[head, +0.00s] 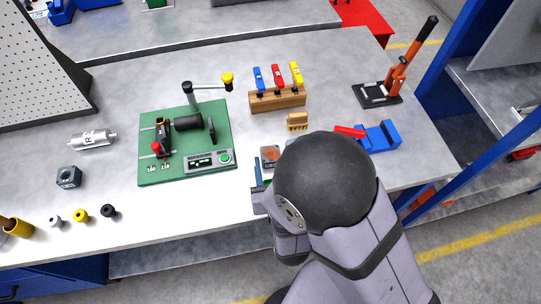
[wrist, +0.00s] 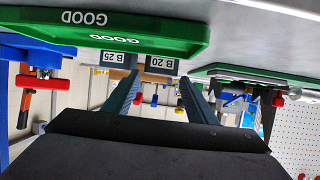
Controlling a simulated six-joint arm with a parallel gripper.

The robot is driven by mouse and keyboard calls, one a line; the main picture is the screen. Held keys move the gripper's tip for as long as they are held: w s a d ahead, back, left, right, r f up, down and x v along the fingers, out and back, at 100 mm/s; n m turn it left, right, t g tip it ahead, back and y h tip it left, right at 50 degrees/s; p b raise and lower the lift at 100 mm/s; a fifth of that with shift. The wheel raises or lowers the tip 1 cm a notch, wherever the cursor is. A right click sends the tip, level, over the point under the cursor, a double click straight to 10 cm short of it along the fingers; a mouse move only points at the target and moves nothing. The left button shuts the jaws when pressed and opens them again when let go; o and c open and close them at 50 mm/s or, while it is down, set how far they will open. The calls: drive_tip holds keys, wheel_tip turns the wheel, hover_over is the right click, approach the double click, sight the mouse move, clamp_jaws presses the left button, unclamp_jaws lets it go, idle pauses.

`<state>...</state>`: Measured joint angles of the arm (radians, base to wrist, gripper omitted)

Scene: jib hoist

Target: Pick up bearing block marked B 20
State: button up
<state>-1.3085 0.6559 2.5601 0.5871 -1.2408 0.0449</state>
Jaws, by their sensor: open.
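The bearing block marked B 20 (wrist: 160,65) shows its label in the wrist view, beside the block marked B 25 (wrist: 116,58). My gripper (wrist: 158,84) is open, its two blue-grey fingers pointing towards the blocks with nothing held between them. B 20 appears ahead of the gap, nearer the right finger; B 25 is ahead of the left finger. In the head view a grey block with a brownish top (head: 270,156) sits just beyond my gripper; its label is not readable. My arm hides most of the gripper and the nearby bench there.
A green GOOD tray (wrist: 100,30) lies close to the fingers. A green fixture board (head: 187,145) stands left of my gripper, with a clamp rack (head: 277,100) behind. A blue vise-like block (head: 378,138) and orange press (head: 395,78) are right. Another grey block (head: 69,177) sits far left.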

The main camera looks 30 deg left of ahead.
sight(269, 149)
drive_tip(key=shift+b+x, duration=0.75)
drive_tip(key=shift+x, duration=1.75)
drive_tip(key=c, duration=1.2)
drive_tip(key=shift+a+r, duration=0.1)
drive_tip(key=shift+r, duration=0.2)
drive_tip(key=shift+c, duration=0.2)
wheel_tip(269, 149, up, 10)
drive_tip(key=shift+f, duration=0.2)
